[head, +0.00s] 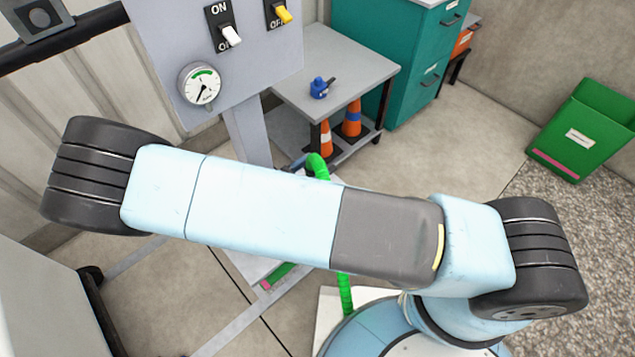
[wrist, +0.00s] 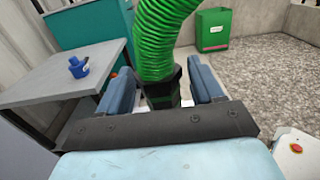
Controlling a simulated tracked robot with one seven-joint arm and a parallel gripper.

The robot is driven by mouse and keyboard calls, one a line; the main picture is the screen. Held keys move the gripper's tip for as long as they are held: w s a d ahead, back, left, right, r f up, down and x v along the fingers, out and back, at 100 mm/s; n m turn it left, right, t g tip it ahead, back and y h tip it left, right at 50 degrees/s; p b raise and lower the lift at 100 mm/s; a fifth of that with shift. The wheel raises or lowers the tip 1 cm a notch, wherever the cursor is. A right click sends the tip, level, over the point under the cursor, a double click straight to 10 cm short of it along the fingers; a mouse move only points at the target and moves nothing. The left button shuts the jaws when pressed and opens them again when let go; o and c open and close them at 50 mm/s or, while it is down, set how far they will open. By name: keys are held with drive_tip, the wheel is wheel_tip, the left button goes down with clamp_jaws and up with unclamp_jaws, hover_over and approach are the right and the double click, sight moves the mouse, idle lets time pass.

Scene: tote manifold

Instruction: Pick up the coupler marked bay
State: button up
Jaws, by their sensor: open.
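A dark coupler (wrist: 160,94) sits at the end of a ribbed green hose (wrist: 162,35) in the wrist view. My gripper (wrist: 162,80) is open, with its blue-grey fingers on the left and right of the coupler. Gaps show between the fingers and the coupler, most clearly on the right. I see no readable bay mark on it. In the head view two stretches of green hose (head: 345,292) show above and below my arm.
A grey panel (head: 150,45) carries a gauge (head: 201,87) and two switches. A grey table (head: 355,70) holds a blue item (head: 320,87), with orange cones (head: 352,117) below. A teal cabinet (head: 400,50) stands behind. A green bin (head: 588,130) stands at the right. Open floor lies between.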

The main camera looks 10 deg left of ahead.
clamp_jaws()
idle(0.5)
